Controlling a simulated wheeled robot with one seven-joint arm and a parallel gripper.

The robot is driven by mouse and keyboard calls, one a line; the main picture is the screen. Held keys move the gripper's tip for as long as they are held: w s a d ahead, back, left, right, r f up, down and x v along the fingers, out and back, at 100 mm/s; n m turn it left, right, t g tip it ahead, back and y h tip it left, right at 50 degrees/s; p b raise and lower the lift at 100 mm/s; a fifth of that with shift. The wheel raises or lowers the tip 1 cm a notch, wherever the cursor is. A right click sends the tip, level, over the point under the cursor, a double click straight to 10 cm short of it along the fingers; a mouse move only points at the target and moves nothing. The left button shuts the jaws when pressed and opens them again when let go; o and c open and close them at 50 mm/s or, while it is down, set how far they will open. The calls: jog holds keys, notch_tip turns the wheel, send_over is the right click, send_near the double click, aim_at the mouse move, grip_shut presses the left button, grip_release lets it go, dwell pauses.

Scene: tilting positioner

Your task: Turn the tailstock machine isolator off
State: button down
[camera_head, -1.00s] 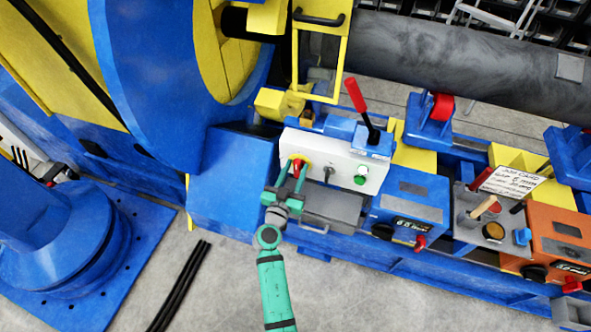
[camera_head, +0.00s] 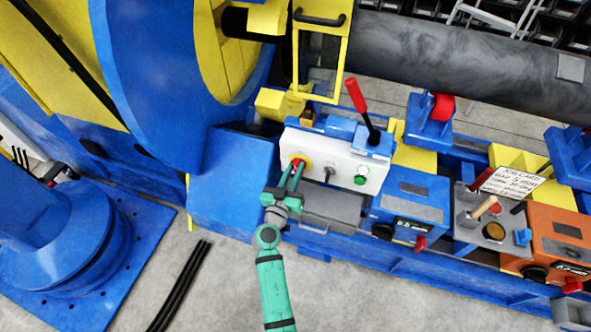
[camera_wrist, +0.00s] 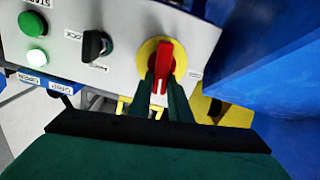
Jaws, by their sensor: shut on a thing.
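The isolator is a red rotary handle (camera_wrist: 163,60) on a round yellow plate (camera_wrist: 148,50), on the front of a white control box (camera_head: 330,162). In the wrist view the handle's long side runs roughly up and down the picture, slightly tilted. My gripper (camera_wrist: 160,88) has its two dark green fingers on either side of the handle's lower part, closed on it. In the head view my gripper (camera_head: 293,172) reaches up to the left end of the box, and its fingers partly cover the isolator (camera_head: 298,162).
Beside the isolator are a black selector knob (camera_wrist: 97,45) and a green start button (camera_wrist: 33,57). A red-handled lever (camera_head: 356,97) rises behind the box. A grey case (camera_head: 330,206) sits just below, and a large blue-rimmed wheel stands left.

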jog(key=shift+w+a+f+n, duration=0.1)
jog(key=shift+a+f+n, duration=0.2)
jog(key=shift+n, duration=2.35)
jog(key=shift+w+a+f+n, duration=0.1)
jog(key=shift+a+f+n, duration=0.25)
jog(key=shift+n, duration=2.25)
jog(key=shift+w+a+f+n, duration=0.15)
jog(key=shift+f+n, duration=0.25)
jog(key=shift+n, duration=2.25)
jog(key=shift+s, duration=0.2)
jog(key=c, duration=1.6)
grip_release()
jog(key=shift+c, duration=0.2)
